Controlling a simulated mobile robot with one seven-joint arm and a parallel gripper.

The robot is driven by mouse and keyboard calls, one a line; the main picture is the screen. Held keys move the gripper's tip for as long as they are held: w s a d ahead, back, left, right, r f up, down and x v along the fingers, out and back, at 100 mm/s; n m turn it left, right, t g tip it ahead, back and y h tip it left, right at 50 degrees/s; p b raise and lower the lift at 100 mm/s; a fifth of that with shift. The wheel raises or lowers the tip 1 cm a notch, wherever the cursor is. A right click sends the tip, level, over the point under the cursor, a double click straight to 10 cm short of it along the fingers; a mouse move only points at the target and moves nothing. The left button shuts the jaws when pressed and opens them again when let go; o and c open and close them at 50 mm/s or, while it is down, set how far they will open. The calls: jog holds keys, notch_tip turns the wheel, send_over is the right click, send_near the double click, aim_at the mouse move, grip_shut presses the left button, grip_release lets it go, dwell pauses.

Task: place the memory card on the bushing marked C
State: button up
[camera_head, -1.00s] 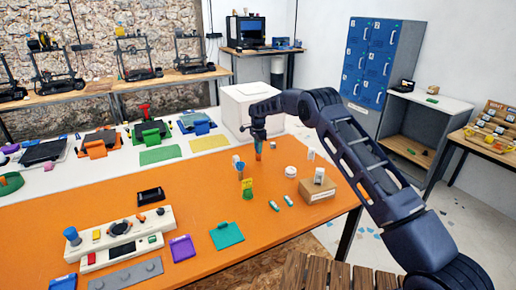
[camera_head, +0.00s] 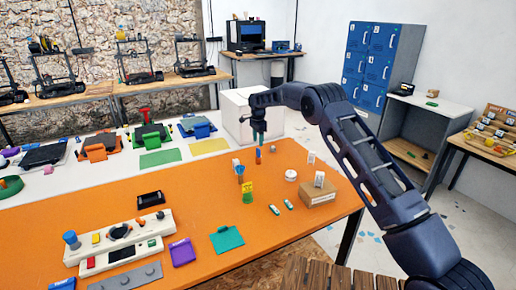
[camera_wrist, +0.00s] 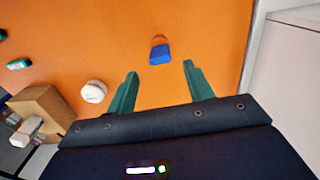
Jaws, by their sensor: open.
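My gripper (camera_head: 258,137) is open and empty, fingers pointing down above the far right part of the orange table. Below it stands a small blue and reddish piece (camera_head: 258,156). In the wrist view this piece (camera_wrist: 160,53) lies ahead of the gap between my green fingertips (camera_wrist: 160,75), touching neither. I cannot tell whether it is the memory card or rests on something. No mark C is readable, so I cannot tell which thing is the bushing.
A round white thing (camera_head: 291,175) and a brown box (camera_head: 317,194) with a white block are at the right. Two small green and white sticks (camera_head: 282,208) lie before them. A control panel (camera_head: 120,238) fills the left front. A white box (camera_head: 240,115) stands behind my gripper.

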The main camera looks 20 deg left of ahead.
aim_at(258, 149)
jog(key=shift+r, duration=2.5)
jog(key=s+d+r+n+t, duration=0.1)
jog(key=s+d+r, duration=0.1)
jog(key=d+r, duration=1.15)
jog(key=s+d+r+n, duration=0.2)
jog(key=d+r, duration=0.8)
jog(key=d, duration=0.6)
jog(key=s+d+r+n+t+y, duration=0.1)
jog(key=s+d+r, duration=0.3)
jog(key=s+d, duration=0.4)
jog(key=s+d+r+n, duration=0.1)
jog(key=s+d+r, duration=0.3)
jog(key=d, duration=0.6)
jog(key=s+d+f+n+t, duration=0.1)
jog(key=s+d+f, duration=0.2)
jog(key=s, duration=0.7)
jog(key=s+d+f+n, duration=0.1)
jog(key=s+d+f, duration=0.2)
jog(key=s+d, duration=0.5)
jog(key=s+d+f+n+t+h, duration=0.1)
jog(key=s+d+f, duration=0.3)
jog(key=s, duration=0.9)
jog(key=shift+s+d+n+t, duration=0.3)
jog(key=shift+d+n, duration=0.2)
jog(key=shift+d, duration=0.25)
